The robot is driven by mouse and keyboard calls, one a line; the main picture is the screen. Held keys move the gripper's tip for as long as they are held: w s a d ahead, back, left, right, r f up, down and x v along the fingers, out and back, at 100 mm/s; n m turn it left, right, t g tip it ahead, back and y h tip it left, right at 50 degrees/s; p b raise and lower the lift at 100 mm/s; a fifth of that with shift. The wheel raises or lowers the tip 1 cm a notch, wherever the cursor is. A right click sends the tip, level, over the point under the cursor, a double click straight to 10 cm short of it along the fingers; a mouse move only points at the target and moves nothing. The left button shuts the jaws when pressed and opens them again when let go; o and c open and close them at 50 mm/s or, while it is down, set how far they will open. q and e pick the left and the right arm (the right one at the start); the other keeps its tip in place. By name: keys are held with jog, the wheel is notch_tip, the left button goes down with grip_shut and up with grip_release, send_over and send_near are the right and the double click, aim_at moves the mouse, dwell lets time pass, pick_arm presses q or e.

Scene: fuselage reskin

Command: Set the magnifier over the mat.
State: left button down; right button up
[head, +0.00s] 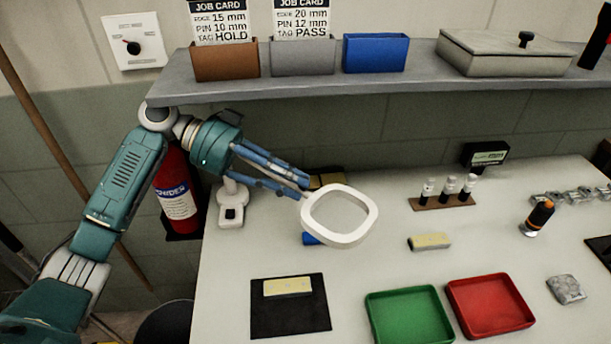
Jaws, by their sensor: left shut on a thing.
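The magnifier is a white rounded-square ring (366,230) with a clear middle. It is above the table, at the far left part of it. A white stand (231,212) at the table's back left corner seems to belong to it; the link between them is mostly hidden behind my gripper. My left gripper (304,188) comes in from the left and is shut on the magnifier at the ring's upper left edge. The black mat (315,318) lies flat at the front left, below and left of the ring. A pale yellow block (288,286) lies on the mat. My right gripper is out of view.
A green tray (449,340) and a red tray (533,322) stand right of the mat. Another yellow block (430,241), a vial rack (443,203) and an orange-black tool (538,217) are further right. A shelf (400,80) overhangs the back. A fire extinguisher (176,190) stands left.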

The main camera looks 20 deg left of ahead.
pick_arm(q)
jog(key=shift+s+a+r+m+g, duration=0.2)
jog(key=shift+s+a+m+g, duration=0.2)
jog(key=shift+s+a+g, duration=0.25)
jog(key=shift+d, duration=0.1)
jog(key=c, duration=1.7)
grip_release()
jog(key=shift+o, duration=0.4)
jog(key=shift+f, duration=0.1)
jog(key=shift+s, duration=0.1)
